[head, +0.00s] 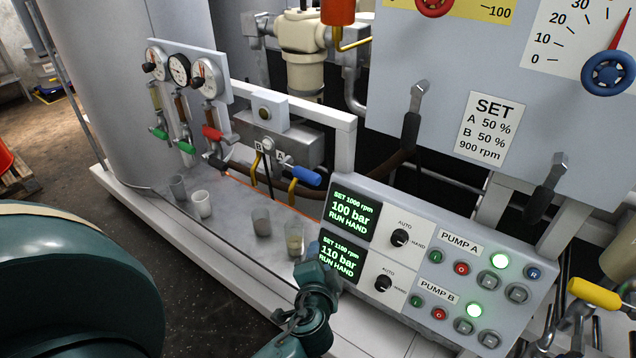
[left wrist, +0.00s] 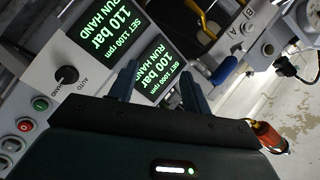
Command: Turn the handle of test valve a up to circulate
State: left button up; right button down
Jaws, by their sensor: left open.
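The labels A (head: 281,157) and B (head: 259,146) sit on a grey valve block (head: 290,137) behind the bench. A lever with a blue grip (head: 305,176) sticks out to the right near label A; a blue grip also shows in the left wrist view (left wrist: 225,70). My left gripper (head: 316,256) is below the blue grip, in front of the pump panel's left edge, apart from the lever. Its two fingers (left wrist: 158,86) are open and empty in the left wrist view. My right gripper is out of view.
The pump panel (head: 437,260) with lit displays stands close to the right of my left gripper. Several cups, one white (head: 201,203), stand on the grey bench (head: 230,215). Yellow-handled levers hang under the valve block. Gauges (head: 180,70) are at the upper left.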

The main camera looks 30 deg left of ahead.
pick_arm(q)
jog(key=w+a+r+t+y+b, duration=0.1)
jog(key=w+a+r+y, duration=0.3)
jog(key=t+y, duration=0.1)
jog(key=y, duration=0.2)
send_near(306, 170)
jog(key=x, duration=0.3)
jog(key=f+p+x, duration=0.1)
jog(key=x, duration=0.7)
jog(key=shift+w+a+f, duration=0.15)
jog(key=shift+w+f, duration=0.05)
jog(key=shift+w, duration=0.15)
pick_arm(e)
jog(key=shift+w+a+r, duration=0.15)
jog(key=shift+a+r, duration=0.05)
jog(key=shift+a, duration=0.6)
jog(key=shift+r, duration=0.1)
pick_arm(q)
grip_shut()
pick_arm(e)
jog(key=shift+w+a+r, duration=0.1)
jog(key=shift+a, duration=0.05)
